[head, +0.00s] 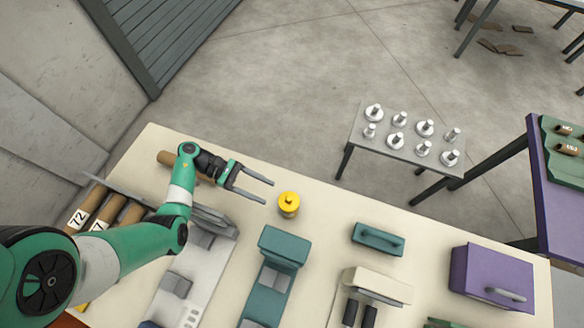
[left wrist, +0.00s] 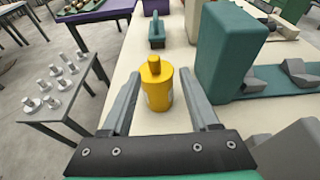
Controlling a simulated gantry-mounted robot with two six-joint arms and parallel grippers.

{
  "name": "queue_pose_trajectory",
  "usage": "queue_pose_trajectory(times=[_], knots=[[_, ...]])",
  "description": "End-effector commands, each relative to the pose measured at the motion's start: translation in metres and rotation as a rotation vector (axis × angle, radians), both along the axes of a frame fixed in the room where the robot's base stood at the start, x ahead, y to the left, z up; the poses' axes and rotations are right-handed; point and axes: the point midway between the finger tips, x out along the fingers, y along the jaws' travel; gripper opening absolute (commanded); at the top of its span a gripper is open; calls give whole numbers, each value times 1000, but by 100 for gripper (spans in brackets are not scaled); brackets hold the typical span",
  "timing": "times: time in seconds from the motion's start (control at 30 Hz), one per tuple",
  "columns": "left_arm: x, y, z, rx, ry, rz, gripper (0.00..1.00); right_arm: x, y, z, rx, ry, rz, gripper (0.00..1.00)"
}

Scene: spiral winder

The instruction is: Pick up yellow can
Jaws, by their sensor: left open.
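The yellow can (head: 289,205) stands upright on the cream table (head: 330,228), near the table's far edge. It has a narrow yellow knob on top. My left gripper (head: 269,191) is open and empty just to the left of the can in the head view. In the left wrist view the can (left wrist: 158,88) stands ahead, in line with the gap between the two grey fingers of my left gripper (left wrist: 163,100). The fingers do not close on it. My right gripper is not in view.
A teal machine (head: 282,247) stands close to the can. A teal handled block (head: 377,239) and a purple box (head: 490,278) are farther right. A small grey table (head: 385,145) with several metal parts stands beyond the far edge.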

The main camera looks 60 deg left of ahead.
Motion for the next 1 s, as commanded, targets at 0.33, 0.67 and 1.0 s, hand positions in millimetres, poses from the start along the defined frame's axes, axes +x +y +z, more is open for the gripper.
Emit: queue_pose_trajectory(times=[0.33, 0.67, 1.0], knots=[[24, -35, -10, 0, 0, -4, 61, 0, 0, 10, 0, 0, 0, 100], [39, -53, -19, 3, -2, -2, 61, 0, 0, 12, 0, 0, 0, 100], [67, -87, -34, 2, -2, -1, 61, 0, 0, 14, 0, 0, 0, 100]])
